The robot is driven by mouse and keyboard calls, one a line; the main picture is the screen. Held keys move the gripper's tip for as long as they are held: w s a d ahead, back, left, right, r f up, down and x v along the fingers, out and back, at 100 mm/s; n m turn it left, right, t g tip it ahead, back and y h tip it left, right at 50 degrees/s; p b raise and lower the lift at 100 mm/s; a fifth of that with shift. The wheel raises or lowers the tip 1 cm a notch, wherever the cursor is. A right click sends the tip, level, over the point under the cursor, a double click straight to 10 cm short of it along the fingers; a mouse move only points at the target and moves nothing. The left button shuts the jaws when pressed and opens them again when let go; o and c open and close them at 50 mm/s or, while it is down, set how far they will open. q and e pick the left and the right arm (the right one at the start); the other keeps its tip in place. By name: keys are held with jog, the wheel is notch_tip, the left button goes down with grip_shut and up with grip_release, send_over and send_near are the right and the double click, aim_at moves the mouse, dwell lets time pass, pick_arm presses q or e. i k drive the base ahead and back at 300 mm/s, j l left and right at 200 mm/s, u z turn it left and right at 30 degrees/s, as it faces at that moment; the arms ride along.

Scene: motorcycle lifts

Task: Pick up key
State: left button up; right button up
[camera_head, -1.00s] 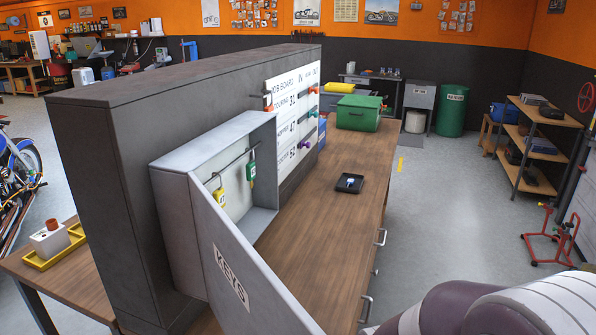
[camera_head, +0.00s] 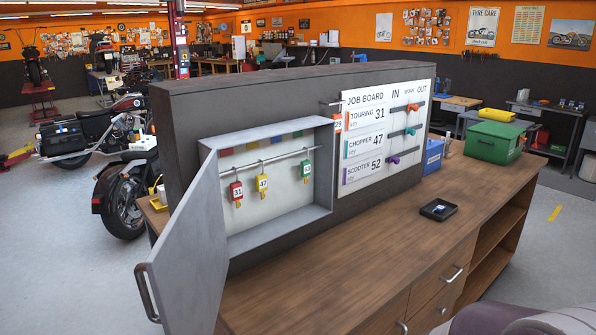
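The open grey key cabinet (camera_head: 210,165) is mounted on the dark panel. Inside, a red-tagged key 31 (camera_head: 237,190), a yellow-tagged key 47 (camera_head: 262,184) and a green-tagged key (camera_head: 306,170) hang from a rail; the green tag's number is too small to read surely. An orange tag (camera_head: 338,122) hangs outside, between the cabinet and the job board. A purple-and-white part of my arm shows at the bottom right. Neither gripper shows.
The cabinet door (camera_head: 180,262) swings out toward me over the counter's left end. The wooden counter (camera_head: 340,265) is clear in front of the cabinet. The job board (camera_head: 385,130) stands right of it. A green box (camera_head: 494,143) sits at the counter's far end.

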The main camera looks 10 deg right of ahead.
aim_at(438, 209)
jog(key=i+l+u, duration=0.2)
jog(key=l+u, duration=0.3)
jog(key=l, duration=0.85)
jog(key=l+u, duration=0.5)
jog(key=l, duration=0.8)
jog(key=l+u, duration=0.2)
jog(key=l, duration=0.4)
jog(key=l+u, duration=0.2)
jog(key=l, duration=0.35)
jog(key=k+l+u, duration=0.2)
jog(key=l, duration=0.35)
jog(key=l+u, duration=0.2)
jog(key=l, duration=0.4)
jog(key=k+l+u, duration=0.2)
jog(key=l, duration=0.3)
jog(key=k+l+u, duration=0.2)
jog(key=l, duration=0.3)
jog(key=k+l+u, duration=0.2)
jog(key=l, duration=0.3)
jog(key=k+l+u, duration=0.2)
jog(key=k+l, duration=0.15)
jog(key=l+u, duration=0.2)
jog(key=l, duration=0.2)
jog(key=k+l+u, duration=0.15)
jog(key=l, duration=0.2)
jog(key=k+l+u, duration=0.2)
jog(key=l, duration=0.15)
jog(key=l+u, duration=0.2)
jog(key=l, duration=0.15)
